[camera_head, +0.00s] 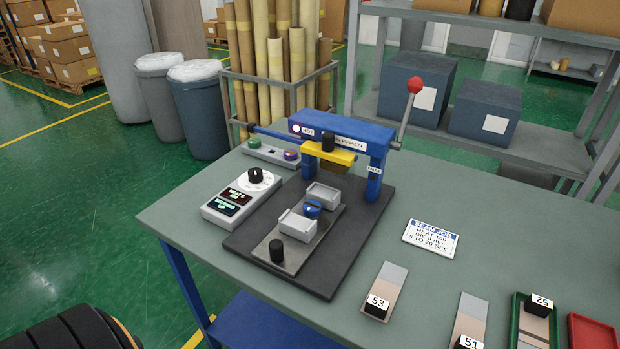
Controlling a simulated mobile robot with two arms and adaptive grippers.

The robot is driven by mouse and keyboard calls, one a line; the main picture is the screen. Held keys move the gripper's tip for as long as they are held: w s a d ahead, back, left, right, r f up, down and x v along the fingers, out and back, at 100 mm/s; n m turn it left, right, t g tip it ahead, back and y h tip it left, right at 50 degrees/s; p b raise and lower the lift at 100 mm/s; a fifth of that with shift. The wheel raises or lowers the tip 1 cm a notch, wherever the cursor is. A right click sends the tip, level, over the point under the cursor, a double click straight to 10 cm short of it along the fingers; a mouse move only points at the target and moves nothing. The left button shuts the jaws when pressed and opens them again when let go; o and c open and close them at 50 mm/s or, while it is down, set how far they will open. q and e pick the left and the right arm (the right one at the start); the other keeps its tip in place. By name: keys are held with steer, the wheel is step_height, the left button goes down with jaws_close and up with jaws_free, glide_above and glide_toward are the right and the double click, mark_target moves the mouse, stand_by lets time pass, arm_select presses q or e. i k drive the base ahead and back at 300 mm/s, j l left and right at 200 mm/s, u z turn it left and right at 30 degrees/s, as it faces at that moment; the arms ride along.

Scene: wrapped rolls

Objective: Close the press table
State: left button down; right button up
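A blue press frame (375,136) stands on a dark base plate (333,275) on the workbench. A yellow press head (320,152) hangs under its crossbar, and a lever with a red ball (415,85) rises at its right. The press table is a light metal plate (294,262) lying on the base. It extends from near the press head toward the front, clear of it at the near end. It carries two pale blocks (297,228), a blue knob (312,208) between them, and a black knob (277,250) at its near end.
A control box with a dial (240,195) sits left of the base, and a button box (270,152) behind it. A job card (430,238), numbered strips (385,290), a green tray (518,310) and a red tray (590,335) lie right. Shelving stands behind.

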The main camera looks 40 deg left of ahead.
mark_target(288, 247)
steer(key=i+j+u, duration=0.15)
steer(key=u, duration=1)
steer(key=l+z, duration=0.1)
steer(key=z, duration=0.25)
